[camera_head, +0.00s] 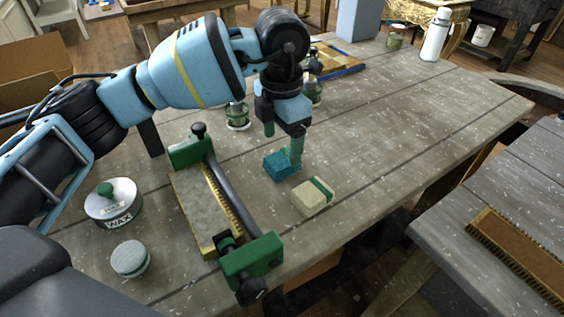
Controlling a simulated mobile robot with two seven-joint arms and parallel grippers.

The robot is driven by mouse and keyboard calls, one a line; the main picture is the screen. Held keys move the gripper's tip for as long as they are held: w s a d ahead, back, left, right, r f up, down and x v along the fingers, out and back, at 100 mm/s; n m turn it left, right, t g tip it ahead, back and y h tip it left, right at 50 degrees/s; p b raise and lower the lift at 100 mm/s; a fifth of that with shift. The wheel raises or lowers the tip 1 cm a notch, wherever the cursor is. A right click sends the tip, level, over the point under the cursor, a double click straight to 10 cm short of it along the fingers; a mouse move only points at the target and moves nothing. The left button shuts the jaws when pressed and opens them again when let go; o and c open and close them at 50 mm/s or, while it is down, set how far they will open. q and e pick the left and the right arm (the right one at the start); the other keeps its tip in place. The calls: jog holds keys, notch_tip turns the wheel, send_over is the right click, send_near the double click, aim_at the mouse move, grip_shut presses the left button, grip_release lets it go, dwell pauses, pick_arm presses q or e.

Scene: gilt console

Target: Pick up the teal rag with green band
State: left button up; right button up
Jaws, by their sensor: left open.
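A small teal folded rag (277,167) lies on the grey plank table. A green band on it cannot be made out clearly, as a finger of my left gripper covers its right part. My left gripper (282,151) is open and points down at the rag. One finger is in front of or against the rag's right side, and the other is above its back left edge. Whether they touch it cannot be told. A beige folded rag with a green band (312,197) lies just in front and to the right. My right gripper is not in view.
A green-ended clamp frame with a slab (201,211) lies left of the rag. A white bottle (435,35) stands at the back right. The table right of the rags is clear.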

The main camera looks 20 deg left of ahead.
aim_at(282, 159)
pick_arm(q)
notch_tip(282, 159, down, 5)
jog(key=shift+f, duration=0.1)
jog(key=c, duration=1)
jog(key=shift+c, duration=0.2)
notch_tip(282, 159, up, 10)
jog(key=shift+r, duration=0.1)
dwell(0.3)
